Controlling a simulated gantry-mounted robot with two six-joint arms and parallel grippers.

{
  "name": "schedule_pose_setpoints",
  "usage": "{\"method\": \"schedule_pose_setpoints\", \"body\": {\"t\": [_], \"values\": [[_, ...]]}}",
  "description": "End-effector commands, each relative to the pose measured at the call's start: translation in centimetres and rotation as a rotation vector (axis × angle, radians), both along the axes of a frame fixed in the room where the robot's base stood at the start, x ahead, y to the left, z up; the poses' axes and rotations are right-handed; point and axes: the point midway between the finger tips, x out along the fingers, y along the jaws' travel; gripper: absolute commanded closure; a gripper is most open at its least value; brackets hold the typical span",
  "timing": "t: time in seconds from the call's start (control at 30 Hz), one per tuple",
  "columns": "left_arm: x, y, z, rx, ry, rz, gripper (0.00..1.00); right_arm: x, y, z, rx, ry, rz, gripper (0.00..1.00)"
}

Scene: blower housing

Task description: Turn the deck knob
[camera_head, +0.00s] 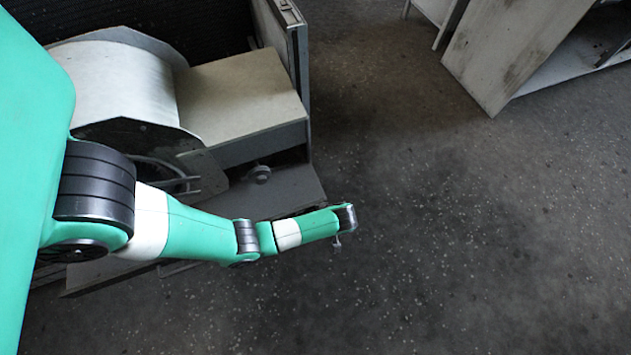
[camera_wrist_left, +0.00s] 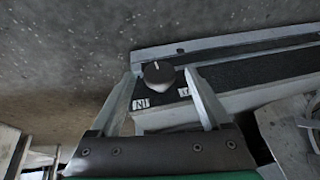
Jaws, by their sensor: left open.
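The deck knob (camera_wrist_left: 158,73) is a round dark knob with a white pointer line, on a dark strip with white markings. In the left wrist view it appears between the two fingertips of my left gripper (camera_wrist_left: 161,82), which is open. The fingers stand apart on either side of it; I cannot tell whether they touch it. In the head view my left arm reaches across the front of the blower housing (camera_head: 245,95), with its small gripper (camera_head: 338,243) at the far end. The deck knob cannot be made out there. My right gripper is not in view.
A small round grey fitting (camera_head: 260,173) sits on the housing's front, beside a bent metal loop. A tall metal panel (camera_head: 299,60) stands at the housing's right. A worn cabinet (camera_head: 515,50) stands at the upper right. The speckled floor (camera_head: 470,240) between is clear.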

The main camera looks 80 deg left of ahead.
Motion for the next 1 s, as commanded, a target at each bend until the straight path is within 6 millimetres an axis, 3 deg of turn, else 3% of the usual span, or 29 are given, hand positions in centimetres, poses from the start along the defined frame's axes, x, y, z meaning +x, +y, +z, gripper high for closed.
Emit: {"method": "schedule_pose_setpoints", "body": {"t": [0.07, 0.37, 0.8, 1.0], "values": [[-0.14, 0.26, -0.81, 0.000, 0.001, 0.000, 0.19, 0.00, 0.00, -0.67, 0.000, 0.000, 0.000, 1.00], [-0.18, 0.35, -0.80, 0.000, -0.001, -0.001, 0.21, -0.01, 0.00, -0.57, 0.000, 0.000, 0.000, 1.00], [-0.18, 0.35, -0.79, 0.000, 0.000, 0.000, 1.00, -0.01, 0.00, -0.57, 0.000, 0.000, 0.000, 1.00], [-0.20, 0.35, -0.68, 0.002, -0.006, -0.001, 1.00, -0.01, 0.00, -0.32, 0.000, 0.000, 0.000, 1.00]]}}
